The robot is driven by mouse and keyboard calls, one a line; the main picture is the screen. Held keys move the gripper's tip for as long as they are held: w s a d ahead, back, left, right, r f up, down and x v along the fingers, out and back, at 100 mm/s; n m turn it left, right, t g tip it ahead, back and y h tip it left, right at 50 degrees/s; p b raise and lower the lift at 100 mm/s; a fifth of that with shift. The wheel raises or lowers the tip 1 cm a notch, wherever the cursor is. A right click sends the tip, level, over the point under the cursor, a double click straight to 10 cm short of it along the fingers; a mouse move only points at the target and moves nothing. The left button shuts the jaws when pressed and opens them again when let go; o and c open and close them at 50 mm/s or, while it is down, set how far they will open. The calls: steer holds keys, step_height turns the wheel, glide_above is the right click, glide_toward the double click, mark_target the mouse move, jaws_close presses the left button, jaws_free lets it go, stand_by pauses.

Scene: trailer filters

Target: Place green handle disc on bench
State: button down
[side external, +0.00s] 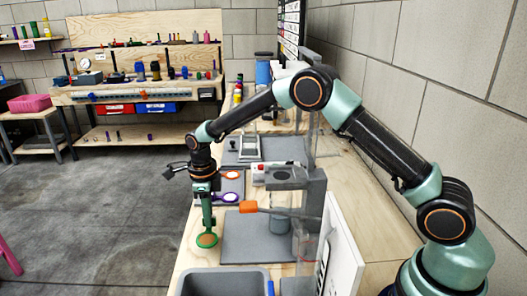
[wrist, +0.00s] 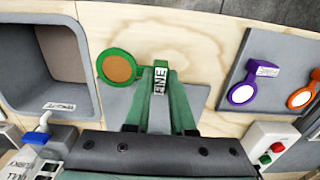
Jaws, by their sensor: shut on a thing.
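The green handle disc (side external: 207,240) has a green ring around a brown-orange centre. It also shows in the wrist view (wrist: 119,67), with its green handle tagged FINE. My gripper (side external: 207,219) points down and is shut on this handle; in the wrist view the fingers (wrist: 160,108) meet at the tag. The disc sticks out to the left of the fingers there. It shows against the bare wood of the bench (wrist: 205,35), near the grey bin. I cannot tell whether it touches the bench or hangs just above it.
A grey bin (side external: 222,282) stands close in front of the disc. A purple handle disc (side external: 231,197) and an orange one (side external: 229,175) lie on a dark mat behind. A grey plate (side external: 245,245) and a stand with an orange-ended part (side external: 249,207) are to the right.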

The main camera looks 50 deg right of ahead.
steer(key=shift+f, duration=1.7)
steer(key=shift+f, duration=0.1)
steer(key=c, duration=0.8)
jaws_free()
steer(key=shift+o, duration=0.2)
